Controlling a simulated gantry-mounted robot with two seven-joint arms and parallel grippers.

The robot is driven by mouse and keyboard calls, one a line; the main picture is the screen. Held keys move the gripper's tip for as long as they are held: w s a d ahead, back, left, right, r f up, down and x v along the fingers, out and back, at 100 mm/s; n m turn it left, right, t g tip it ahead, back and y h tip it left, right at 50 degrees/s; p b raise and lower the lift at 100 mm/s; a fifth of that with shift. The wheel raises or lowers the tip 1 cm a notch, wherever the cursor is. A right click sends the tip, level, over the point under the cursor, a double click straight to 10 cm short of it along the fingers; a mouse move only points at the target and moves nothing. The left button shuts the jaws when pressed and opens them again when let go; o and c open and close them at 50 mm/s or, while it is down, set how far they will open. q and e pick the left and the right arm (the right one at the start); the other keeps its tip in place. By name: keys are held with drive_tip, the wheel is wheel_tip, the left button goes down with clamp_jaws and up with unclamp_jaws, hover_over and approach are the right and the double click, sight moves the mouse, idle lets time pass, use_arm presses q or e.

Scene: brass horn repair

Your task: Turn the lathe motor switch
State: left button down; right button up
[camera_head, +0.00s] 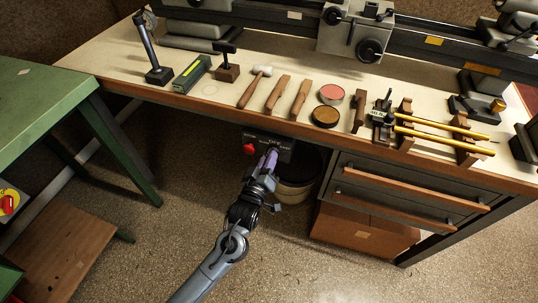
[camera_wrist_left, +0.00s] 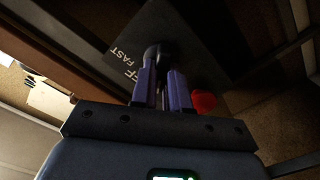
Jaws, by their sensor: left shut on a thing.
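The lathe motor switch is a dark box (camera_head: 284,142) fixed under the front edge of the workbench. In the left wrist view its black plate (camera_wrist_left: 190,30) carries white lettering, of which "FF" and "FAST" can be read. A dark switch handle (camera_wrist_left: 163,50) stands out from the plate, and a red button (camera_wrist_left: 204,102) sits beside it; the red button also shows in the head view (camera_head: 249,149). My left gripper (camera_head: 271,155) reaches up to the box, its purple fingers (camera_wrist_left: 163,75) shut on the switch handle. The fingers partly hide the handle. My right gripper is not in view.
A green table (camera_head: 45,105) is at left; the floor between is open.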

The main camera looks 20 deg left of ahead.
use_arm(q)
drive_tip(key=shift+n+p, duration=0.3)
drive_tip(key=shift+n, duration=0.2)
drive_tip(key=c, duration=1.1)
unclamp_jaws()
drive_tip(key=shift+s+d+p, duration=0.2)
drive_tip(key=shift+s+p, duration=1.8)
drive_tip(key=shift+s, duration=3.4)
